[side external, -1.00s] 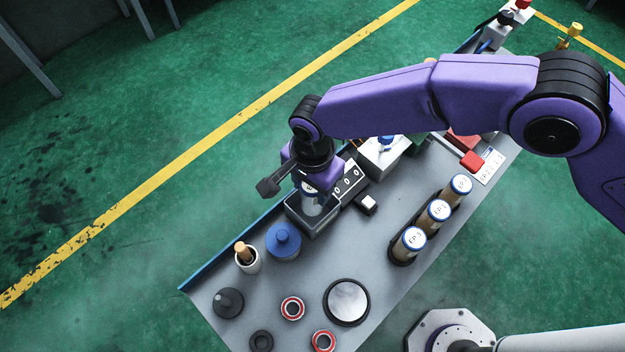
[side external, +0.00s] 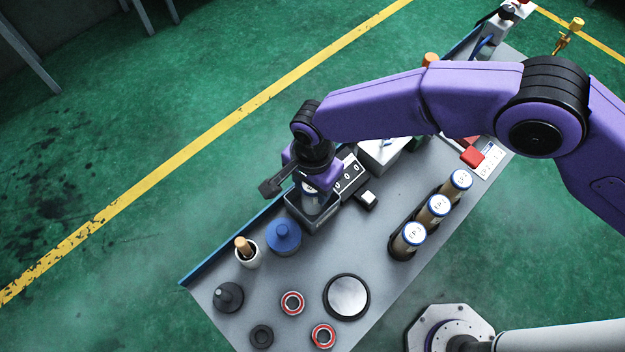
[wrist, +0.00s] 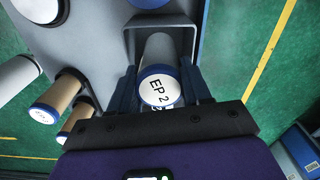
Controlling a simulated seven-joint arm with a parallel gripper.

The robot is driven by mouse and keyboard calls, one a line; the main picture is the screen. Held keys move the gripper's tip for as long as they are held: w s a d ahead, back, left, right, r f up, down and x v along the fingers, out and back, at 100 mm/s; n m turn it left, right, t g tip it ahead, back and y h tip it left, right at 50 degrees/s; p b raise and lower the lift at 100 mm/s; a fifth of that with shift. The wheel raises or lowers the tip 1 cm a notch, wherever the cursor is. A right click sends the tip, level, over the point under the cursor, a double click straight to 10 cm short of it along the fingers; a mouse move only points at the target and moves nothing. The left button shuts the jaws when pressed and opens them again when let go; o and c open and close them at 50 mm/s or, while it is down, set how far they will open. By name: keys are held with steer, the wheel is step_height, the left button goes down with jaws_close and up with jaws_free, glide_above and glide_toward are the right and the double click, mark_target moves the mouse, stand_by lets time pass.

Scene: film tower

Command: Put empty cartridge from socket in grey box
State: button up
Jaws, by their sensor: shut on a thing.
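My gripper (side external: 312,186) is shut on a pale grey cartridge (side external: 314,203) with a blue-rimmed white cap. In the wrist view the cap of this cartridge (wrist: 158,92) reads "EP 2" and sits between the two dark fingers. The cartridge points down into the open dark grey box (side external: 308,226). The box walls (wrist: 160,19) show around its lower end in the wrist view. I cannot tell whether its bottom touches the box floor. The socket is not clearly visible; my arm covers part of the bench behind.
Three amber cartridges with blue-rimmed caps (side external: 408,240) stand in a row at right. A blue knobbed lid (side external: 284,237) and a white cup (side external: 248,256) stand left of the box. A black counter panel (side external: 349,174) is close behind it. Red-ringed bearings (side external: 292,303) lie in front.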

steer(key=shift+f, duration=1.25)
steer(key=o, duration=1.2)
steer(key=shift+r, duration=0.15)
steer(key=shift+r, duration=3.4)
